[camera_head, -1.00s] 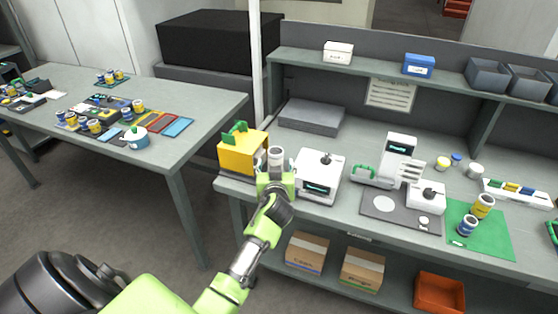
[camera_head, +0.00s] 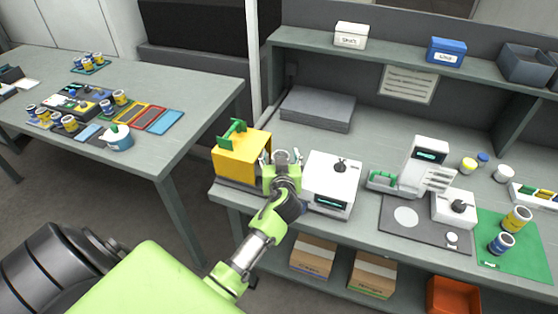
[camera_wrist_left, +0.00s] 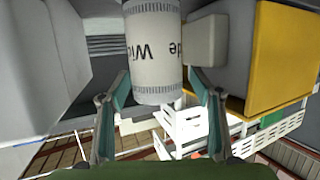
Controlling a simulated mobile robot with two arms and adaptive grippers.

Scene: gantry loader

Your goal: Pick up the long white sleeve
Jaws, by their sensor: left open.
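A white cylinder with dark printed lettering and ruled bands, which looks like the long white sleeve (camera_wrist_left: 153,50), shows in the left wrist view. Its lower end lies between the fingertips of my left gripper (camera_wrist_left: 157,82), with a gap visible at either side. The left gripper is open. In the head view the left gripper (camera_head: 282,157) is at the bench's front left, between the yellow box and the white machine. There the sleeve is mostly hidden by the gripper, and I cannot make it out clearly. My right gripper is not in view.
A yellow box (camera_head: 241,158) with a green handle stands close left of the gripper. A white machine (camera_head: 332,182) with a dark knob stands close right. A grey slab (camera_head: 317,109) lies behind. A side table (camera_head: 200,108) with small parts is at left.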

